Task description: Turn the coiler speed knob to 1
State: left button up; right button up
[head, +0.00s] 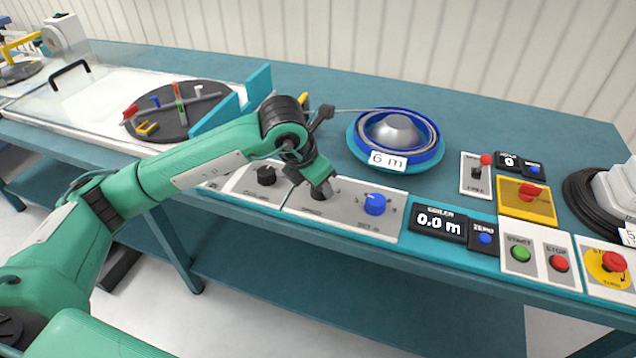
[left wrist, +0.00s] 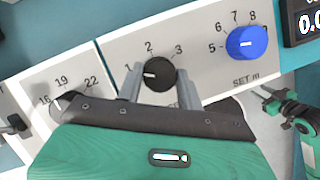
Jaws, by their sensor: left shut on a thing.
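The black coiler speed knob (left wrist: 159,73) sits on a grey plate between the labels 1, 2 and 3. Its white pointer mark faces left, roughly toward the 1. My left gripper (left wrist: 158,84) is shut on this knob, with one finger on each side. In the head view the left gripper (head: 321,186) reaches down from above onto the plate and largely hides the knob (head: 317,194).
A blue SET m knob (head: 374,204) is close on the right; another black knob (head: 266,175) is on the left. The coiler display (head: 438,222) reads 0.0 m. A blue reel (head: 396,134) labelled 6 m lies behind. Start (head: 521,253) and stop (head: 558,263) buttons are farther right.

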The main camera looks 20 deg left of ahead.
dwell(0.3)
pick_arm(q)
jog(key=o, duration=1)
jog(key=v, duration=1.4)
jog(key=shift+w, duration=0.15)
pick_arm(e)
jog(key=shift+w+f, duration=0.15)
jog(key=shift+f, duration=0.2)
